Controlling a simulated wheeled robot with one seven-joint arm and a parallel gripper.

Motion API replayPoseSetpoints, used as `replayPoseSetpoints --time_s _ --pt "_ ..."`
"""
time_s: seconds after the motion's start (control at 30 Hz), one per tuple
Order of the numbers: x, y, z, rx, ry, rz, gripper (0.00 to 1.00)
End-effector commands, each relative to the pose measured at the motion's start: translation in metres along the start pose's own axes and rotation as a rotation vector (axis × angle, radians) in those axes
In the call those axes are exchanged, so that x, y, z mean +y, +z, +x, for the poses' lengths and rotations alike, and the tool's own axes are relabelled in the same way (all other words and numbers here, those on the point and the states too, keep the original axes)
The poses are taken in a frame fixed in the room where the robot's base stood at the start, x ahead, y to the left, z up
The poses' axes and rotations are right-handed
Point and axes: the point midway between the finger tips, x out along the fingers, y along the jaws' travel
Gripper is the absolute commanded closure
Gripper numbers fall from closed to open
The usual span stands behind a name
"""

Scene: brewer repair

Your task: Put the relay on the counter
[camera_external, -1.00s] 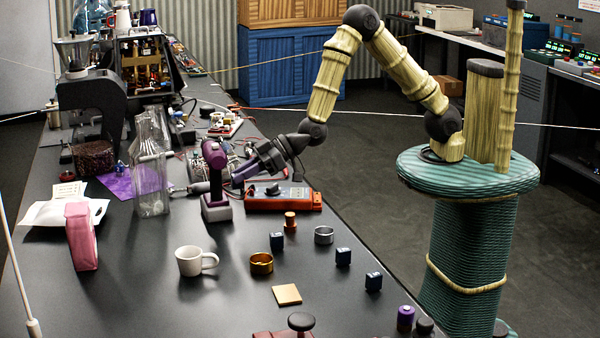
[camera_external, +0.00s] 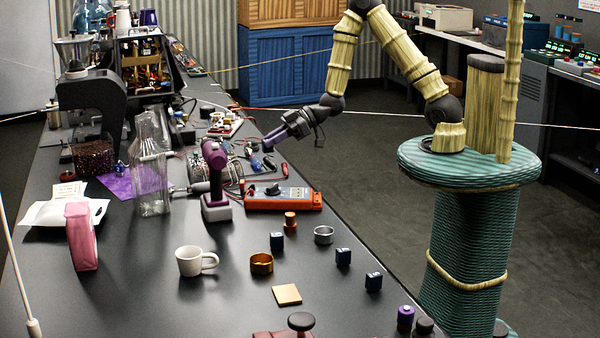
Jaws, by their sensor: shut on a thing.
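My gripper (camera_external: 270,143) is raised above the far right edge of the dark counter (camera_external: 135,290), behind the purple drill. Its purple fingers point down and left. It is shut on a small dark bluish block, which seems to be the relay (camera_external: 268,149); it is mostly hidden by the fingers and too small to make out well. The held block is apart from the counter.
The purple drill (camera_external: 215,175) stands upright near the orange meter (camera_external: 283,198). Cables and an opened assembly (camera_external: 208,168) lie behind it. A white mug (camera_external: 192,262), brass ring (camera_external: 261,263) and pink bag (camera_external: 81,236) stand nearer. Bare counter lies left of the mug.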

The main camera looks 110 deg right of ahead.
Motion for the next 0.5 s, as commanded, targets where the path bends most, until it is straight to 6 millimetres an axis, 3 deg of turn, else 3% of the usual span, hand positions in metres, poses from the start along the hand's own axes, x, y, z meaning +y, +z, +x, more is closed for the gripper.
replayPoseSetpoints --time_s 0.13,0.5 --pt "0.0061 0.0031 -0.0113 0.001 -0.003 -0.001 1.0" --pt "0.0062 0.0056 -0.0107 0.0 -0.004 -0.001 1.0"
